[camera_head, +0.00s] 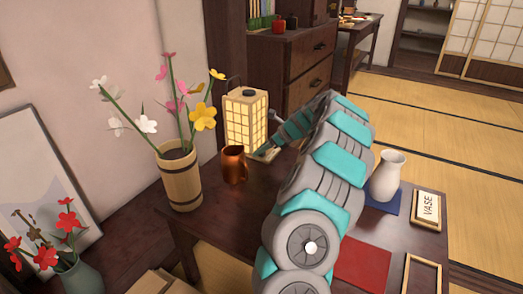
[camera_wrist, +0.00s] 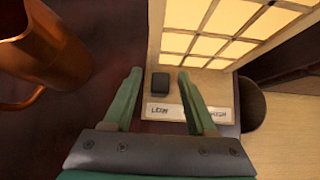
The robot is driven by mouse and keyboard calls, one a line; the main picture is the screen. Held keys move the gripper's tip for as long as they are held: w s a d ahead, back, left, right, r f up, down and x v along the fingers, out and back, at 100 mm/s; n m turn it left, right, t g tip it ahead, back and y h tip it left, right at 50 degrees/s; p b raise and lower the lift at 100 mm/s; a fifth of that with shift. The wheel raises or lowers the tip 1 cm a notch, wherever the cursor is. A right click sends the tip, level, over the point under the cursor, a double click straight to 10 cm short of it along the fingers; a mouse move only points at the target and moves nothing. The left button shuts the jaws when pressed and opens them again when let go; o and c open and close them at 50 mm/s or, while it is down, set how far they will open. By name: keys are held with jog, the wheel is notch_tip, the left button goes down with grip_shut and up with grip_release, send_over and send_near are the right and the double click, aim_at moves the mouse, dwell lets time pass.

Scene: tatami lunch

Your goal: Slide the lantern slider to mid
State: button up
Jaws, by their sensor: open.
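The paper lantern (camera_head: 246,117) glows warm yellow on the low dark table, near the wall. Its lit grid panel also shows at the top of the wrist view (camera_wrist: 225,28). On its pale base is a small dark slider knob (camera_wrist: 160,82), above a white label strip (camera_wrist: 186,112) that reads "LOW" at its left end; the right end's lettering is unclear. The knob sits toward the left end of the strip. My gripper (camera_wrist: 158,76) is open, its two green fingers on either side of the knob, apart from it as far as I can tell. In the head view my arm partly hides the base.
A copper mug (camera_head: 234,166) stands just left of the lantern, close to my gripper in the wrist view. A wooden bucket of flowers (camera_head: 180,180) stands further left.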

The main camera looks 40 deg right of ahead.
jog(key=shift+w+a+f, duration=0.1)
jog(key=shift+w+f, duration=0.05)
jog(key=shift+w, duration=0.05)
jog(key=shift+c, duration=0.4)
grip_shut()
dwell(0.9)
